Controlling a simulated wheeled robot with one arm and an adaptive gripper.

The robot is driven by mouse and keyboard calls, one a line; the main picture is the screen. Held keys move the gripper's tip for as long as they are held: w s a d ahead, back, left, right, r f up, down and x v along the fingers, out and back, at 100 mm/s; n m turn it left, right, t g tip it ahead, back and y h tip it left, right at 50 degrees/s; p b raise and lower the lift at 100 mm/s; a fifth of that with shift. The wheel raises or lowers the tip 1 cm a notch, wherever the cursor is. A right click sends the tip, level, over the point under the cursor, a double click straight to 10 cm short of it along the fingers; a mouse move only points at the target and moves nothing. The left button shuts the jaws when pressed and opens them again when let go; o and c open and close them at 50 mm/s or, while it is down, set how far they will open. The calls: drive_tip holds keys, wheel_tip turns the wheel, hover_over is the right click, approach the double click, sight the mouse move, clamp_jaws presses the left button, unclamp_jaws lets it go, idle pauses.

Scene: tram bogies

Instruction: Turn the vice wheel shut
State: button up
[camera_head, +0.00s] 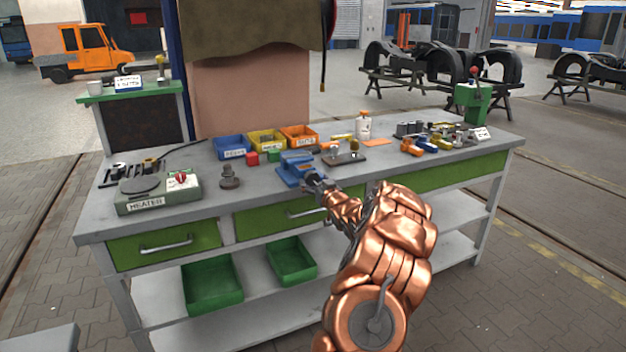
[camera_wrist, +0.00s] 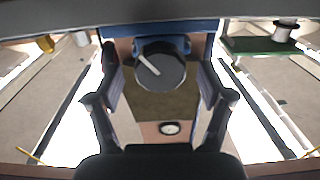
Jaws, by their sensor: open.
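The blue vice (camera_head: 291,167) stands at the front edge of the grey workbench. In the wrist view its wheel (camera_wrist: 160,66) is a dark round disc with a white mark pointing to the upper left, in front of the blue vice body (camera_wrist: 190,27). My gripper (camera_head: 316,186) is right at the front of the vice and hides the wheel in the head view. In the wrist view my gripper (camera_wrist: 160,82) is open, with one finger on each side of the wheel. Gaps show between the fingers and the rim; I cannot tell their depth relative to the wheel.
The bench (camera_head: 220,197) has green drawers below. Blue, yellow and orange bins (camera_head: 299,137) stand behind the vice. A green heater (camera_head: 160,194) and a dark stepped part (camera_head: 229,178) are to the left. A metal fixture (camera_head: 343,154) and small blocks are to the right.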

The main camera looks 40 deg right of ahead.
drive_tip(key=shift+x, duration=0.85)
drive_tip(key=c, duration=1.2)
drive_tip(key=shift+o, duration=0.2)
drive_tip(key=p, duration=0.1)
drive_tip(key=m+p, duration=0.1)
drive_tip(key=shift+r+m+p, duration=0.3)
drive_tip(key=shift+p, duration=0.05)
drive_tip(key=shift+f+m+p, duration=0.2)
drive_tip(key=shift+m+p, duration=0.25)
drive_tip(key=shift+m, duration=0.35)
